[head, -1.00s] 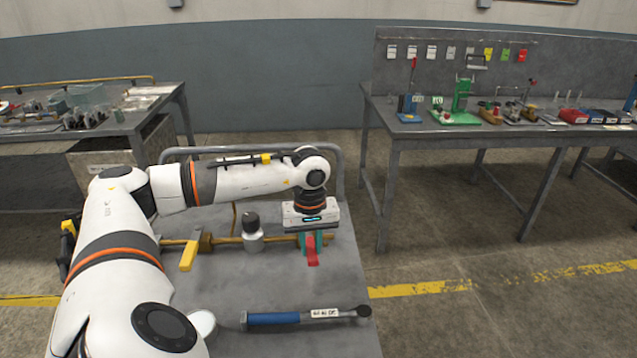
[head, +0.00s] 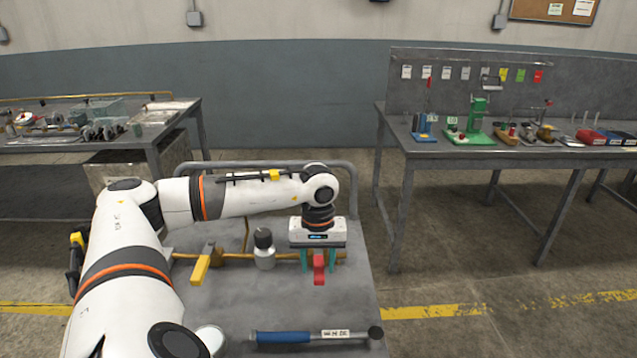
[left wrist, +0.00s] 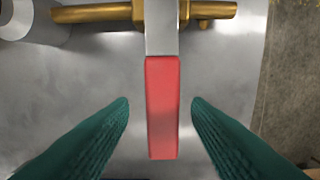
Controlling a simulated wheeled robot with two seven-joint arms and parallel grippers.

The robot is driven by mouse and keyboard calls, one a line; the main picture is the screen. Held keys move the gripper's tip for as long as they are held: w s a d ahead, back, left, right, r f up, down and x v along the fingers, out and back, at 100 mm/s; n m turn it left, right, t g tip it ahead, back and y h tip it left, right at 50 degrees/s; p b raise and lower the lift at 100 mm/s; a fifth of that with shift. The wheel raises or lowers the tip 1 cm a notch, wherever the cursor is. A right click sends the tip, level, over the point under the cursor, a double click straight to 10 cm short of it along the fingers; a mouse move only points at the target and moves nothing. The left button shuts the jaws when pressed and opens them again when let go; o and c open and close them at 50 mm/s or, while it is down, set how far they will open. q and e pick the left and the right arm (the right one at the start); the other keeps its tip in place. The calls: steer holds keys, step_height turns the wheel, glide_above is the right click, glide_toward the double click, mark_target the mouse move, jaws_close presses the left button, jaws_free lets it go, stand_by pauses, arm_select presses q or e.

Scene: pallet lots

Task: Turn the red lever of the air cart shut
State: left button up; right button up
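The red lever (head: 319,271) sits on a brass pipe (head: 280,256) on the grey cart top. It points towards me, across the pipe. In the left wrist view the red handle (left wrist: 162,107) fills the middle, on a grey metal arm below the brass fitting. My left gripper (head: 318,262) is over the lever, pointing down. Its two teal fingers are open, one on each side of the handle (left wrist: 160,112), with a gap on both sides. My right gripper is out of view.
A blue-handled tool (head: 284,337) lies nearer to me. Workbenches stand at the back left and right (head: 400,145).

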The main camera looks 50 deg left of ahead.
mark_target(318, 266)
arm_select(q)
step_height(318, 266, up, 12)
stand_by(0.6)
stand_by(0.5)
